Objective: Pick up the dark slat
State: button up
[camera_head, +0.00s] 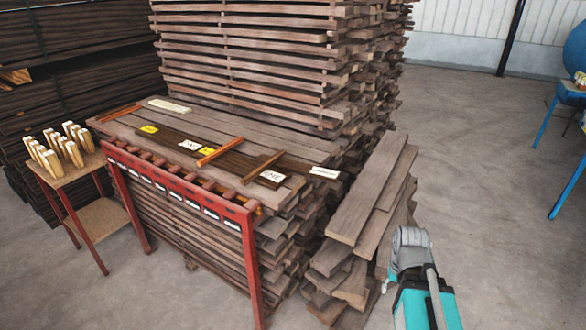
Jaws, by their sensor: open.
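A dark brown slat (232,162) lies flat on top of the low plank stack (125,122), among paler grey-brown boards. It runs from the upper left towards the lower right. White and yellow labels and two thin reddish sticks lie on or across the dark strip, covering parts of it. I cannot tell whether the dark strip is one slat or several side by side. Part of my arm (413,255), grey and teal, shows at the lower right, beside the leaning planks and well apart from the slat. My gripper's fingers do not show.
A red rack (250,262) stands along the stack's front. A small table (62,182) with pale wooden pieces is at left. A tall plank stack (245,55) rises behind. Loose planks (365,195) lean at the right end.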

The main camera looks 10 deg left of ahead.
aim_at(328, 175)
jog(key=i, duration=0.95)
jog(key=z, duration=0.05)
